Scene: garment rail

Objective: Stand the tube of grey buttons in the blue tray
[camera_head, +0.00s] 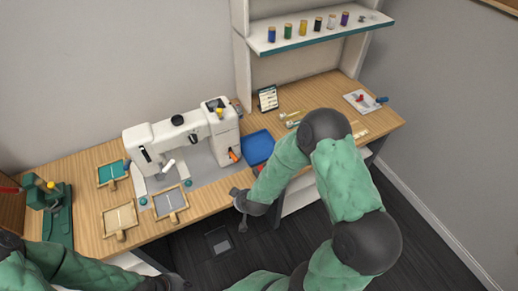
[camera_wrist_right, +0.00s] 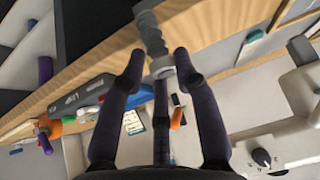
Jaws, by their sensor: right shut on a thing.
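The blue tray (camera_head: 258,147) lies on the wooden table to the right of the sewing machine in the head view. My right gripper (camera_head: 240,196) is in front of the table's front edge, near the tray. In the right wrist view its dark fingers (camera_wrist_right: 160,72) are shut on a grey ribbed tube (camera_wrist_right: 151,35), which looks like the tube of grey buttons. The tube sticks out beyond the fingertips; its lower end is partly hidden. My left gripper (camera_head: 168,284) is at the bottom edge of the head view, partly cut off, and its jaws cannot be made out.
The white sewing machine (camera_head: 180,140) stands left of the tray. A small red thing (camera_head: 260,168) is at the tray's near edge. A tablet (camera_head: 268,98) stands behind it. Small wooden-framed trays (camera_head: 119,219) lie at the left. A shelf (camera_head: 318,34) holds several spools above.

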